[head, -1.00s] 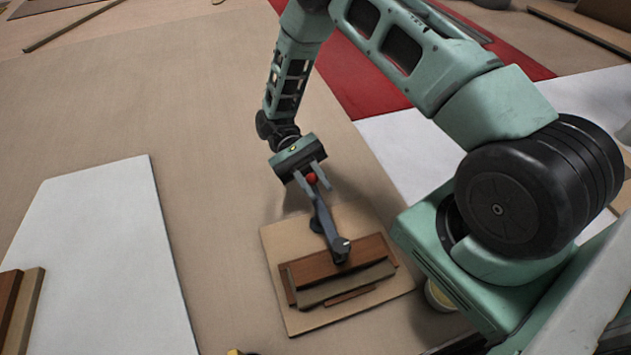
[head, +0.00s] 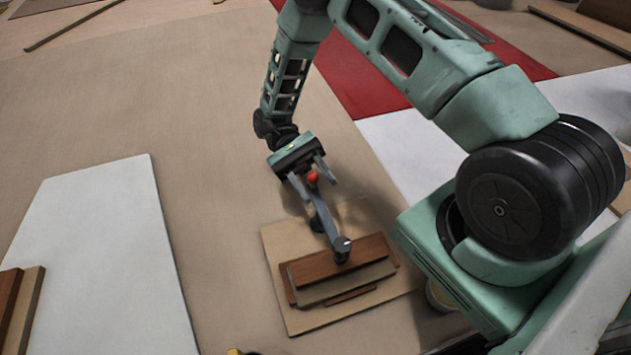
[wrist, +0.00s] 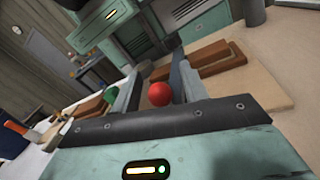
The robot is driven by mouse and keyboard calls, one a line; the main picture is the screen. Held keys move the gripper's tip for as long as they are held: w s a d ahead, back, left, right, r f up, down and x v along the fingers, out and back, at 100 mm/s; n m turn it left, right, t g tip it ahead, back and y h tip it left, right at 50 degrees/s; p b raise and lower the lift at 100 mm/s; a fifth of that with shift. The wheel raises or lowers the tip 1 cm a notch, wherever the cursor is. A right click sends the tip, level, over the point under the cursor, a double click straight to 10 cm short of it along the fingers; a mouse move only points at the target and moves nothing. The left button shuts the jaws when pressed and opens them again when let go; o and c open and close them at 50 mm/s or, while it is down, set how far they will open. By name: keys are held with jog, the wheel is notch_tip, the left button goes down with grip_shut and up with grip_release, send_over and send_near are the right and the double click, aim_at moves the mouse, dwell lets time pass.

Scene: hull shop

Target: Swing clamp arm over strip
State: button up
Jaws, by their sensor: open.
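The clamp arm (head: 328,222) is a grey bar with a red ball knob (head: 312,177) at its far end. Its other end, with a round pad, is over the stacked wood strips (head: 345,282) on a tan board (head: 285,246). My gripper (head: 313,189) is open, with its fingers on either side of the red knob. In the wrist view the knob (wrist: 160,94) is between the two spread fingers (wrist: 155,88), with a gap visible on each side. The wrist view hides most of the clamp arm.
A white panel (head: 95,250) lies to the left, with brown wood pieces (head: 22,305) at its lower left. A small pot (head: 440,296) stands right of the board, beside my base.

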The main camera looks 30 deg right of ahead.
jog(key=w, duration=0.2)
jog(key=w+b, duration=0.1)
jog(key=w, duration=0.1)
jog(key=w+b, duration=0.1)
jog(key=w, duration=0.2)
jog(key=shift+d, duration=0.3)
jog(key=s+a+r+n+t+h, duration=0.2)
jog(key=s+a+r+n+t, duration=0.4)
jog(key=a+r, duration=0.25)
jog(key=s+a+r+n+t, duration=0.1)
jog(key=s+r+n+t, duration=0.2)
jog(key=s+t, duration=0.3)
jog(key=s+a+r+n+t+y+p, duration=0.1)
jog(key=s+r+n+t, duration=0.2)
jog(key=s+r+t, duration=0.1)
jog(key=shift+s+t+p, duration=0.3)
jog(key=shift+s+t, duration=0.6)
jog(key=shift+t, duration=0.1)
jog(key=shift+r, duration=0.1)
dwell(1.1)
